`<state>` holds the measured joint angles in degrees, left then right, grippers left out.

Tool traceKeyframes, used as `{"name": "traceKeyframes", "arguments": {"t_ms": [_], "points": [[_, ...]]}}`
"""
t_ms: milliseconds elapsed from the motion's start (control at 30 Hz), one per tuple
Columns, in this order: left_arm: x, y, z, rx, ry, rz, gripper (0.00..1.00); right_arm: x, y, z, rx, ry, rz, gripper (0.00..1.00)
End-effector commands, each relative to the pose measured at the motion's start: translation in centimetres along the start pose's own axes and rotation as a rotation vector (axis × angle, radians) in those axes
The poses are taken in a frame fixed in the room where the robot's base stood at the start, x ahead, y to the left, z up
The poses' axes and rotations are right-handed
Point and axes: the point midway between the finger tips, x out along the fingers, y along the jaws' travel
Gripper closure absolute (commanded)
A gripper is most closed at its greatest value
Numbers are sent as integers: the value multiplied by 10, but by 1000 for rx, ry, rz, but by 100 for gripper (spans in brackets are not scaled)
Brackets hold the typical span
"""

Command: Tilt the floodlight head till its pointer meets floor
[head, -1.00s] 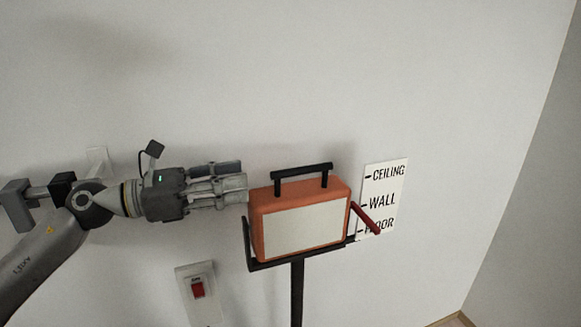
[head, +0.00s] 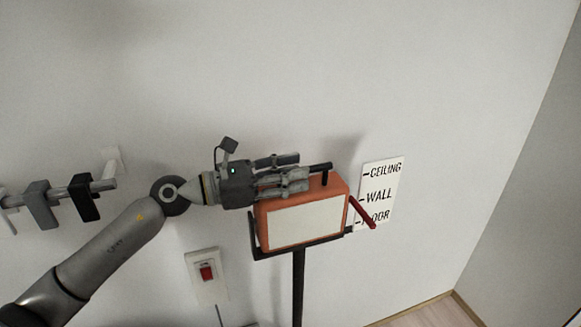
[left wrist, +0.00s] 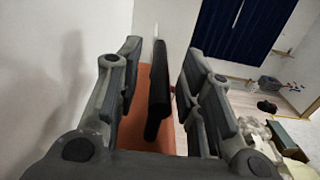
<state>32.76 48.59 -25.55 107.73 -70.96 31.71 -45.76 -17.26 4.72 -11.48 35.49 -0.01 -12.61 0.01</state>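The orange floodlight head (head: 262,229) with a pale front panel sits in a dark bracket on a post. Its black top handle (head: 325,174) is partly hidden by my left gripper (head: 297,168). In the left wrist view the black handle (left wrist: 159,85) stands between the two open fingers (left wrist: 158,80), with gaps on both sides. The red pointer (head: 362,212) at the head's right side slopes down to the right, its tip beside the FLOOR mark. The white label plate (head: 384,182) reads CEILING, WALL and FLOOR, with FLOOR partly covered by the pointer. My right gripper is not in view.
A red switch (head: 207,272) on a pale plate is on the wall below left of the floodlight. A rail with hooks (head: 60,195) is at the left. The wall above is clear. In the left wrist view, clutter lies at the far right.

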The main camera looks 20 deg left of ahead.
Motion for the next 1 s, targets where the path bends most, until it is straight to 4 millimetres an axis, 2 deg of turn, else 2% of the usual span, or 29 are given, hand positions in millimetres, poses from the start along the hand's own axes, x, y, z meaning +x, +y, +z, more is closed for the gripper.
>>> {"name": "traceKeyframes", "arguments": {"t_ms": [200,500,1000], "points": [[0,0,-1,0,0,0,65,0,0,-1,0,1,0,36],[0,0,-1,-1,0,0,100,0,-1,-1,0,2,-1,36],[0,-3,-3,29,1,0,100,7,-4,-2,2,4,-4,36]]}}
